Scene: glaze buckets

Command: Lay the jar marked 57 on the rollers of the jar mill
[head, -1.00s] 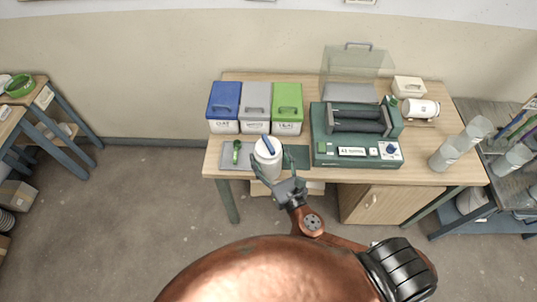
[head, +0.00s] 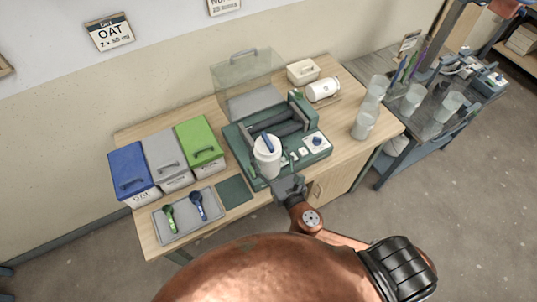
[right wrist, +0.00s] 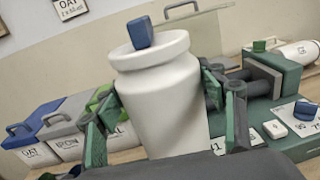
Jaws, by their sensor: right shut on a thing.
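My right gripper (head: 279,176) is shut on a white jar (head: 266,164) with a blue-handled lid. The jar is held upright in front of the mill's rollers and hides part of the mill in the head view. It also fills the middle of the right wrist view (right wrist: 160,95), a green finger on each side. No number is readable on it. The green jar mill (head: 238,146) has dark rollers (head: 275,128), bare where visible, and a control knob at its right front. A second white jar (head: 323,89) lies on its side at the back right. My left gripper is not in view.
Blue (head: 132,171), grey (head: 164,155) and green (head: 201,142) bins stand at left. A grey tray (head: 183,228) holds two scoops beside a green mat (head: 234,192). A clear cover (head: 248,75) stands behind the mill. Clear cups (head: 363,124) stand at right.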

